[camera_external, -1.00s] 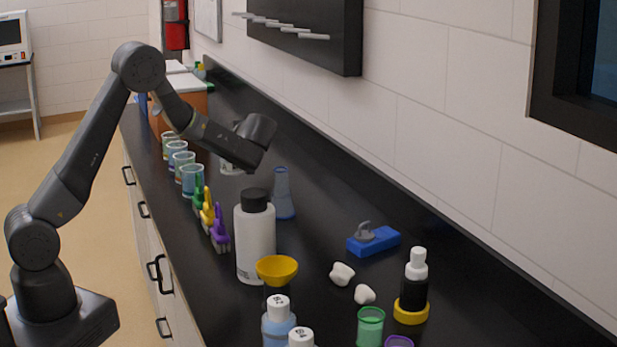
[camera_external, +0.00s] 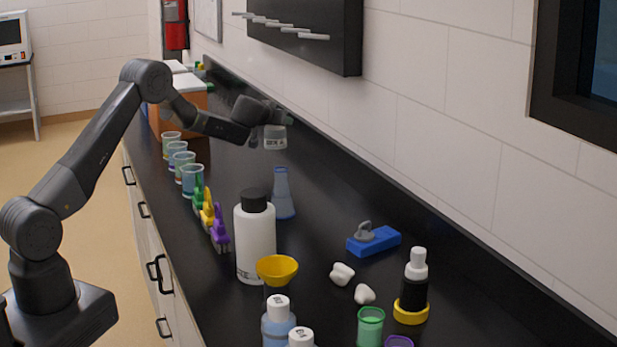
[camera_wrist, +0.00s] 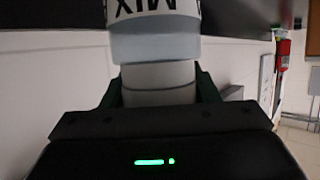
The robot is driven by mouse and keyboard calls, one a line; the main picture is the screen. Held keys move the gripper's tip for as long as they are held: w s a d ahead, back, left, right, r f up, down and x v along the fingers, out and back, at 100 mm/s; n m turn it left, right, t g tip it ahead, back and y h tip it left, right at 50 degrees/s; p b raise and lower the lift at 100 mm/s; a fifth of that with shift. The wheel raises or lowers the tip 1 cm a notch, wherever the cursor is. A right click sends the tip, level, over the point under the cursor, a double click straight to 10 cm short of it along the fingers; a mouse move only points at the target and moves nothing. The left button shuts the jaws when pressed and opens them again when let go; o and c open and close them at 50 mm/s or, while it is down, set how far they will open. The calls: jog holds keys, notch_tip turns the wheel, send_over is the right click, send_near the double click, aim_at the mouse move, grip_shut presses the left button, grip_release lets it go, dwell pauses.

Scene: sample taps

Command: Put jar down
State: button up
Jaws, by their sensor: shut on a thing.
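The jar (camera_external: 275,138) is a small clear container with a white label bearing dark letters. It is held up in the air above the black counter (camera_external: 318,270), near the wall side. My gripper (camera_external: 274,122) is shut on its upper part, and the jar hangs below it. In the wrist view the jar (camera_wrist: 155,45) fills the top middle, its label reading "MIX" upside down. The fingers (camera_wrist: 158,90) show as dark shapes on both sides of the pale neck or lid. The jar's underside is hidden.
Several beakers (camera_external: 190,181) line the counter's left edge, with coloured brushes (camera_external: 208,215) beside them. A blue flask (camera_external: 282,195) and a large white bottle (camera_external: 256,240) stand nearer. A blue block (camera_external: 373,242) lies to the right. Bare counter lies between flask and back wall.

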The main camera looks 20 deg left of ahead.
aim_at(278, 148)
notch_tip(278, 148, down, 9)
jog(key=b, duration=0.4)
jog(key=shift+f, duration=0.2)
jog(key=shift+f, duration=0.15)
jog(key=o, duration=1)
jog(key=b+v, duration=0.2)
jog(key=v, duration=1)
jog(key=shift+b, duration=0.4)
